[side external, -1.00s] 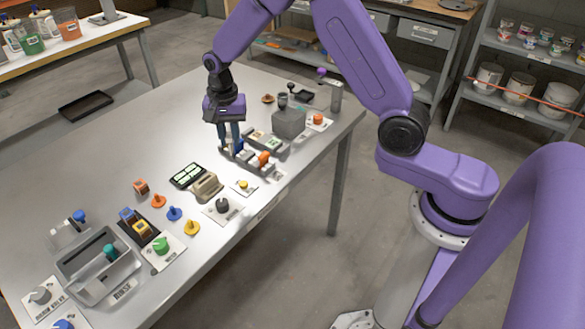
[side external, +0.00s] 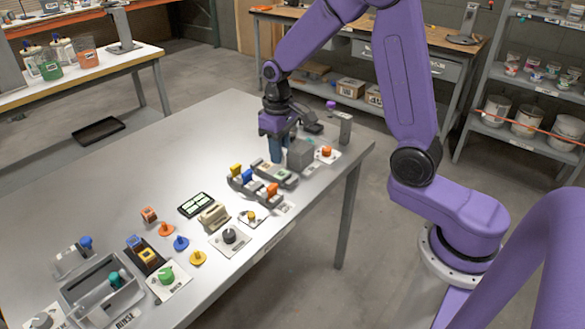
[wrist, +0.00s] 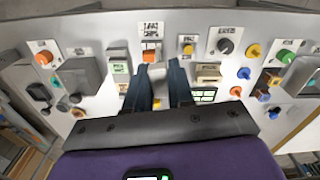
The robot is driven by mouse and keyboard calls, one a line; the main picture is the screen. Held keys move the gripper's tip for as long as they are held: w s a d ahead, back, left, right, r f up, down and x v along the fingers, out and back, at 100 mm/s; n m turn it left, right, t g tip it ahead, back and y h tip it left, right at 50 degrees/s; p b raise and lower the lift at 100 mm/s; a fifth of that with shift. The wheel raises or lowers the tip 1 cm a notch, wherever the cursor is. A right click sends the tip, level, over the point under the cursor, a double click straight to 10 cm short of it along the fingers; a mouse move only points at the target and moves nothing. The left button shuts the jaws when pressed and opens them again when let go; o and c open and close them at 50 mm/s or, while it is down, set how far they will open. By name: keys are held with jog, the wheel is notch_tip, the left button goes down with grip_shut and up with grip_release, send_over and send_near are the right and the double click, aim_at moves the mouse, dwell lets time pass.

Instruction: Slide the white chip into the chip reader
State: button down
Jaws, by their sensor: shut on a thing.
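The chip is hidden by the fingers in the side view. The grey unit, which also shows in the wrist view (wrist: 118,57), may be the chip reader, but its label is unreadable. I cannot tell whether the chip touches anything.
A rack with yellow, blue and orange (side external: 272,189) pieces stands in front of my gripper. An orange knob (side external: 326,151) is right of the grey box. A dark tray with pale green cells (side external: 196,205) and a beige device (side external: 213,214) lie nearer. The table's left rear is clear.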

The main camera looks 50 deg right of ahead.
jog(key=w+a+f+n, duration=0.3)
jog(key=w+a+n, duration=0.3)
jog(key=n, duration=0.2)
jog(key=w+a+f+n, duration=0.2)
jog(key=w+a+n, duration=0.5)
jog(key=n, duration=0.1)
jog(key=shift+a+f, duration=0.2)
jog(key=shift+f, duration=0.2)
jog(key=shift+f, duration=2.9)
jog(key=shift+f, duration=1.7)
